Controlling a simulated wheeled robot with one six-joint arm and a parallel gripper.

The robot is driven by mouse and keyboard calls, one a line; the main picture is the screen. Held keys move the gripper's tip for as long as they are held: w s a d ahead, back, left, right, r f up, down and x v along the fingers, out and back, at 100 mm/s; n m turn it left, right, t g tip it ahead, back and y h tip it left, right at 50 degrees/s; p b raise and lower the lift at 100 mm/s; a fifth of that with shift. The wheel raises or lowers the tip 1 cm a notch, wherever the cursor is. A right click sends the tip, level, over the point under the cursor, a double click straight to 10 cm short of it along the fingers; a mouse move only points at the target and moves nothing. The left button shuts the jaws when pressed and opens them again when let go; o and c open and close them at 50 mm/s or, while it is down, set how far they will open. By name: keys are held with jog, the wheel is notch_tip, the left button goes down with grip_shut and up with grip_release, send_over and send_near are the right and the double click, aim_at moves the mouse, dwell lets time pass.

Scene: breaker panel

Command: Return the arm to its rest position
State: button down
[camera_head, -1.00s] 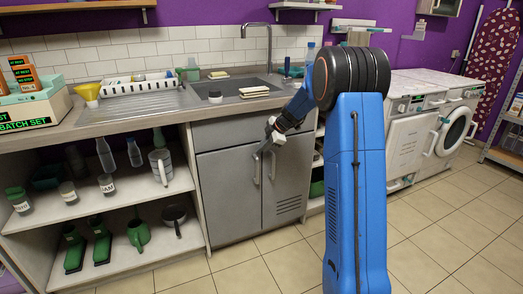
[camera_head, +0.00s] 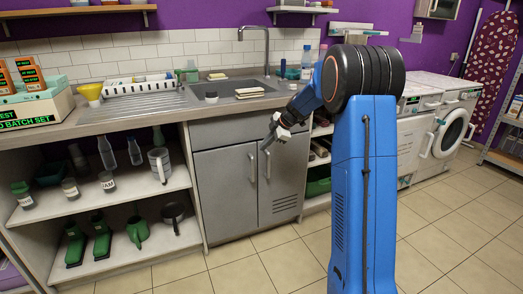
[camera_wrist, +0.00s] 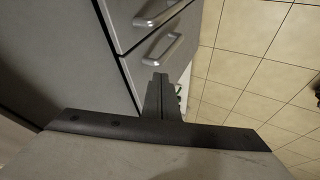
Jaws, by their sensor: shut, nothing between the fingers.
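My gripper (camera_head: 268,146) is at the end of my blue arm, in front of the grey sink cabinet (camera_head: 225,175) in the head view. In the wrist view my gripper (camera_wrist: 160,78) has its dark fingers together, with nothing between them. Two cabinet door handles, the left handle (camera_head: 252,168) and the right handle (camera_head: 267,166), show just below it in the head view. In the wrist view two metal handles (camera_wrist: 164,47) show beyond the fingertips. Whether the gripper touches a handle is hard to tell, but it holds none.
The counter with the sink (camera_head: 222,90) runs above the cabinet. Open shelves (camera_head: 130,197) with bottles and green tools stand at left. White machines (camera_head: 444,125) stand at right. The tiled floor (camera_head: 235,270) in front is clear.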

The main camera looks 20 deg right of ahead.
jog(key=v, duration=0.5)
jog(key=s+a+r+m+h, duration=0.15)
jog(key=s+a, duration=0.25)
jog(key=s, duration=0.4)
jog(key=s+a+r+m+g, duration=0.1)
jog(key=s+a+r+m, duration=0.3)
jog(key=s, duration=0.5)
jog(key=s+a+r+m, duration=0.1)
jog(key=s+a+m, duration=0.1)
jog(key=s+a, duration=0.45)
jog(key=s+f+m+h, duration=0.1)
jog(key=s+f+m, duration=0.2)
jog(key=s, duration=1.1)
jog(key=s+f+m+h, duration=0.2)
jog(key=s+f+m, duration=0.2)
jog(key=s, duration=1)
jog(key=shift+s+a+m, duration=0.2)
jog(key=shift+a+m, duration=0.25)
jog(key=shift+m, duration=0.5)
jog(key=shift+f, duration=0.15)
